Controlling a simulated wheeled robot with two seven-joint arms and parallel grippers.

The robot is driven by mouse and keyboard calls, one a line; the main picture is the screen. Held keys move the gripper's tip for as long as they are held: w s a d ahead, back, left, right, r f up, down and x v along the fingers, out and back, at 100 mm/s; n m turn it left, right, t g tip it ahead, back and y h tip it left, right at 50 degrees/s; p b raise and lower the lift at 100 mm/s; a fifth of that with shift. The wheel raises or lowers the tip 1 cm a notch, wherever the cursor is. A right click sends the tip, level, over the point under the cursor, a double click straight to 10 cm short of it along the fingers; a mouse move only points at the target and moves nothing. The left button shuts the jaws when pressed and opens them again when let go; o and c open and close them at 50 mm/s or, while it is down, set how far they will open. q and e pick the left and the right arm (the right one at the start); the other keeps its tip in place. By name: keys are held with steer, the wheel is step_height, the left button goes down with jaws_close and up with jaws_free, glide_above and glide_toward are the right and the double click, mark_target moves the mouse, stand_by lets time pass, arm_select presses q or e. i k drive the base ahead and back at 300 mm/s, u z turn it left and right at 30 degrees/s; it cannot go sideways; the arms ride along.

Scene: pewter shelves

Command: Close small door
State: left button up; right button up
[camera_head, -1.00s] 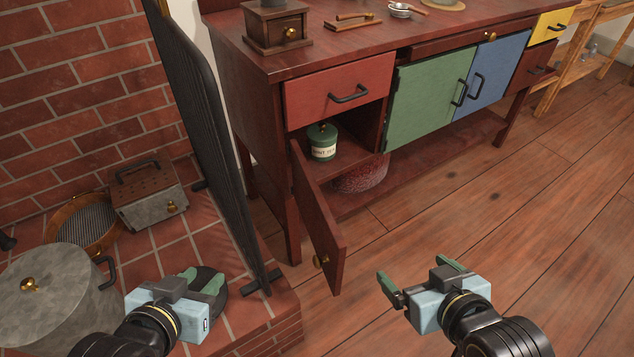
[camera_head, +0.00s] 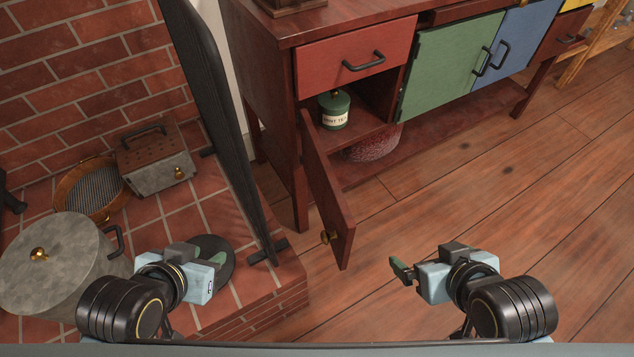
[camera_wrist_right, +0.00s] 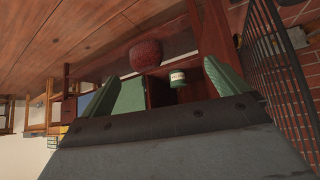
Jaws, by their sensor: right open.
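A green tea tin (camera_head: 334,110) stands inside the open compartment. My right gripper (camera_head: 402,268) is to the right of the door, apart from it, open and empty; its green fingers spread in the right wrist view (camera_wrist_right: 165,85). My left gripper (camera_head: 212,250) is to the left of the door over the brick hearth, and its finger gap is not clear.
A black screen (camera_head: 215,110) stands on the brick hearth (camera_head: 265,292), left of the door. A grey pot (camera_head: 50,270), a sieve (camera_head: 90,190) and a metal box (camera_head: 155,165) are on the hearth. The wooden floor (camera_head: 480,200) to the right is clear.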

mark_target(339, 226)
steer(key=k, duration=0.5)
steer(key=z, duration=1.7)
steer(key=k, duration=0.95)
steer(key=u, duration=1.45)
steer(key=i, duration=0.5)
